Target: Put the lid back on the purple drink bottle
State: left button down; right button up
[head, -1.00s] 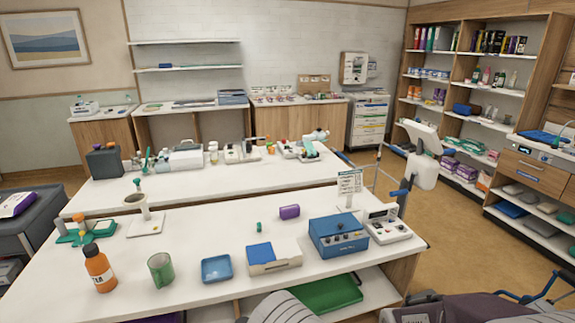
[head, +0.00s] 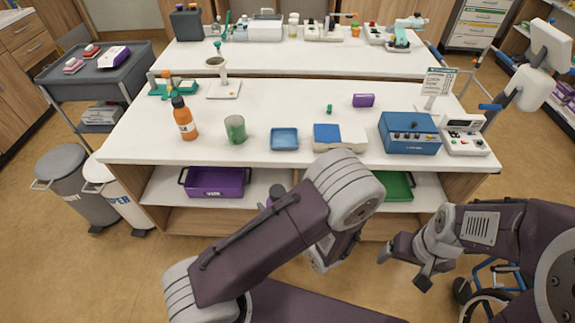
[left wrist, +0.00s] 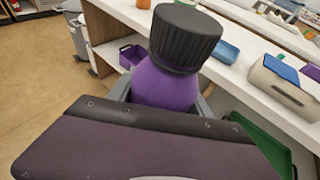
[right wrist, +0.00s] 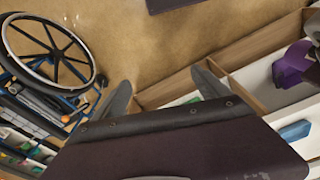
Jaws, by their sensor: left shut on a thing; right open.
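The purple bottle (left wrist: 162,88) is between the jaws of my left gripper (left wrist: 165,98), which is shut on it. A black ridged lid (left wrist: 187,38) sits over the bottle's top in the left wrist view; I cannot tell whether it is fully fastened. In the head view the bottle (head: 277,192) is small and partly hidden by my left arm, in front of the counter. My right gripper (head: 404,268) is open and empty, low in front of the counter at the right. Its spread fingers also show in the right wrist view (right wrist: 165,92).
Purple (head: 215,182) and green (head: 397,187) bins are on the shelf below. A wheelchair (head: 490,290) stands at right.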

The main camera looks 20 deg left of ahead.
pick_arm(q)
jog(key=s+d+r+m+t+h, duration=0.1)
jog(key=d+r+m+t+h, duration=0.2)
jog(key=d+r, duration=0.6)
jog(key=shift+s+d+r+m+h, duration=0.35)
jog(key=shift+d+m, duration=0.15)
jog(key=shift+m, duration=0.1)
